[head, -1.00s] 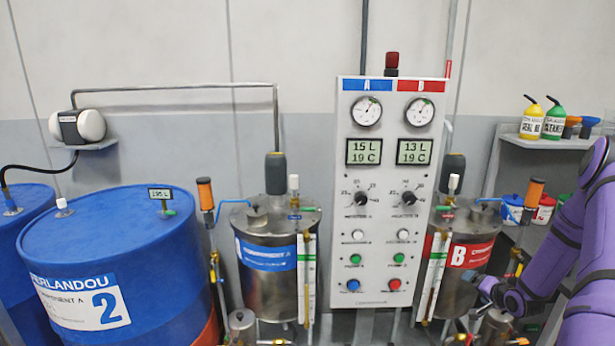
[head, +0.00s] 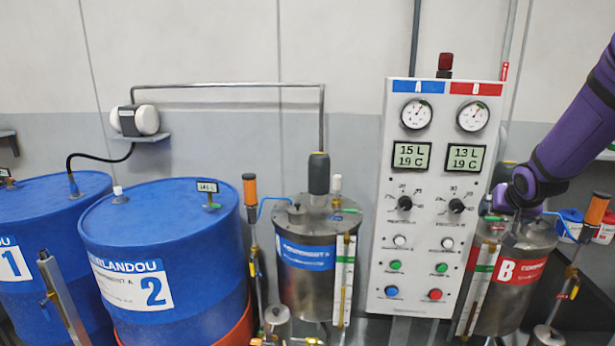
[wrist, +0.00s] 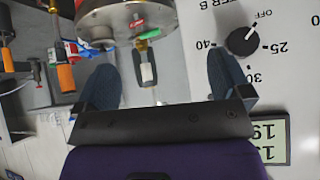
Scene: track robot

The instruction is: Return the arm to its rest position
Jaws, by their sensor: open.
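My purple arm (head: 573,150) reaches in from the right in the head view. My gripper (head: 497,197) is in front of the top of the steel tank B (head: 520,270), beside the right edge of the control panel (head: 428,255), and hides part of the tank's lid. In the wrist view my gripper (wrist: 160,62) has its two dark fingers wide apart with nothing held. Beyond them are the tank top (wrist: 95,25) and a fitting with a green handle (wrist: 149,34). I cannot tell whether a finger touches the panel.
The panel's knob (wrist: 243,39) is close to the right finger in the wrist view. Tank A (head: 300,280) and the blue drum 2 (head: 165,250) stand left of the panel. An orange-topped fitting (head: 595,212) is right of tank B. Open wall lies above the tanks.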

